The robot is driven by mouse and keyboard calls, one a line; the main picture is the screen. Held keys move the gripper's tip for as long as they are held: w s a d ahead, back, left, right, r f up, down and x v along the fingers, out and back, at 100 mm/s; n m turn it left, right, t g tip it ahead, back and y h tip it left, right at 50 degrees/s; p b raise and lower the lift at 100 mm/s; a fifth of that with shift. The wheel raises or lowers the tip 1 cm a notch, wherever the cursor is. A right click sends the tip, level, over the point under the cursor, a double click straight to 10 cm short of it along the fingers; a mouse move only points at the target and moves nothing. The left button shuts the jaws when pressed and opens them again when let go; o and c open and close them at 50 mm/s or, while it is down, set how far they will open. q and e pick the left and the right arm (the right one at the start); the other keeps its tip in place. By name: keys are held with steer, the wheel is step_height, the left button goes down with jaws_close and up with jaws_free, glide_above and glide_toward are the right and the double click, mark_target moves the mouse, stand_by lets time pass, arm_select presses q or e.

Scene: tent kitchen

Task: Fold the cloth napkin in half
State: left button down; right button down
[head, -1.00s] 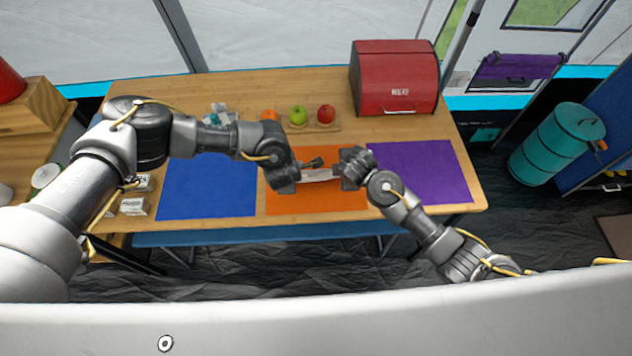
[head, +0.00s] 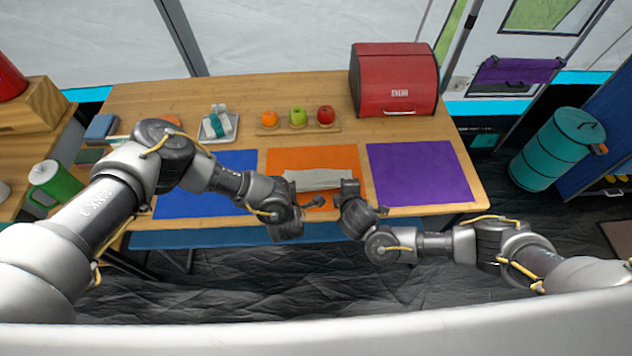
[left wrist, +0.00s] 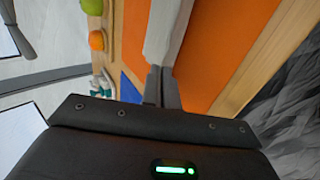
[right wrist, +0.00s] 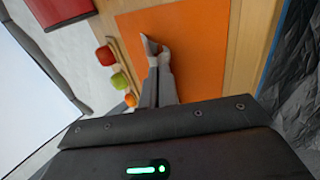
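The pale grey-white cloth napkin (head: 314,179) shows as a narrow strip on the orange mat (head: 312,158). My left gripper (head: 292,198) is at its left end and my right gripper (head: 348,190) at its right end. In the left wrist view the fingers (left wrist: 161,84) are together on the end of the napkin (left wrist: 163,35). In the right wrist view the fingers (right wrist: 160,84) are close together on the other end, where the napkin (right wrist: 152,50) shows as slightly parted layers. The grippers hide part of its near side.
A blue mat (head: 228,163) and a purple mat (head: 422,172) lie either side. A fruit board (head: 270,129) and a small tray (head: 208,133) stand behind. A red bread box (head: 394,80) is at the back right. The table's front edge is close to my grippers.

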arm_select(q)
steer(key=shift+s+f, duration=0.1)
arm_select(e)
steer(key=shift+s+f, duration=0.1)
arm_select(q)
steer(key=c, duration=1.3)
jaws_free()
arm_select(e)
steer(key=c, duration=1.3)
jaws_free()
arm_select(q)
steer(key=shift+s+r, duration=0.35)
steer(key=shift+r, duration=1.15)
steer(key=shift+s+r, duration=0.3)
steer(key=shift+r, duration=1.25)
steer(key=shift+s+r, duration=0.35)
steer(key=shift+r, duration=1.15)
arm_select(e)
steer(key=shift+s+r, duration=0.35)
steer(key=shift+r, duration=1.15)
steer(key=shift+s+r, duration=0.3)
steer(key=shift+r, duration=1.2)
steer(key=shift+s+r, duration=0.35)
steer(key=shift+r, duration=1.15)
arm_select(q)
steer(key=shift+a, duration=0.1)
